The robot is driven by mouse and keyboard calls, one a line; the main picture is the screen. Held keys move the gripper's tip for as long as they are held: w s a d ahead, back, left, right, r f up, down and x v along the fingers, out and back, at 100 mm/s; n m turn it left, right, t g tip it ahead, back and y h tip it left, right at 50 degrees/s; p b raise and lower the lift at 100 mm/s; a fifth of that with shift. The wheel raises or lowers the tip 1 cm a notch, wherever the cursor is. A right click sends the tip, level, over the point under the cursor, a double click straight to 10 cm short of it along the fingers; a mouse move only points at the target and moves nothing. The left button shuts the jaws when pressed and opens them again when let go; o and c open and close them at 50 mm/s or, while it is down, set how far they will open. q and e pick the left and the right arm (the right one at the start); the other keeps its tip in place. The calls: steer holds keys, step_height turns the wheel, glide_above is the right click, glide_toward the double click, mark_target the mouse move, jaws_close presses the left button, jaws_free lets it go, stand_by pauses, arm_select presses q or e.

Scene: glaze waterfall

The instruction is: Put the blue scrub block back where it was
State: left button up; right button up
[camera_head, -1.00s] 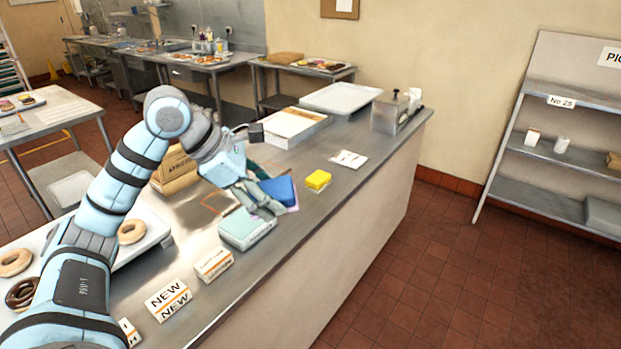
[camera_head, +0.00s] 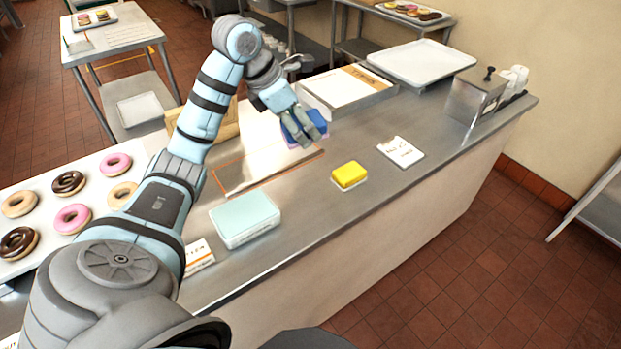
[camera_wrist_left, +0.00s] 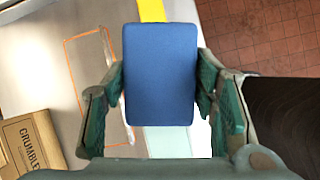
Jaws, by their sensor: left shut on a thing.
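The blue scrub block (camera_head: 315,119) is between the fingers of my left gripper (camera_head: 304,130), which is shut on it. In the head view the gripper and block are over the counter, by the far right end of an orange-outlined rectangle (camera_head: 240,188). The fingers partly hide the block. In the left wrist view the block (camera_wrist_left: 160,75) fills the middle, with a finger on each side of the left gripper (camera_wrist_left: 160,90). The orange outline (camera_wrist_left: 70,70) shows bare there, to the left of the block. My right gripper is not in view.
A pale teal box (camera_head: 245,218) and a yellow block (camera_head: 349,174) stand along the counter's front side. A white card (camera_head: 400,152) lies farther right. A cardboard box (camera_head: 228,128) is behind my arm, and a donut tray (camera_head: 40,238) is at left.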

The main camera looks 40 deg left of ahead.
arm_select(q)
steer(key=f+n, duration=0.1)
steer(key=f, duration=0.1)
steer(key=w+f+n, duration=0.1)
steer(key=shift+w+d+f+n+g+y, duration=0.1)
steer(key=shift+d+f+n+g+y, duration=0.1)
steer(key=shift+f+n+g+y, duration=0.15)
steer(key=b, duration=1.2)
glide_above(312, 201)
steer(key=s, duration=0.1)
step_height(312, 201, down, 13)
steer(key=f, duration=0.2)
steer(key=f+p, duration=0.1)
steer(key=f, duration=0.3)
steer(key=shift+s+a, duration=0.25)
steer(key=shift+w+f, duration=0.1)
steer(key=shift+f, duration=0.15)
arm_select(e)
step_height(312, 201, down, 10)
arm_select(q)
steer(key=shift+f, duration=0.15)
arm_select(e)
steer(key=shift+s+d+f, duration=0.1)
arm_select(q)
steer(key=o, duration=1.1)
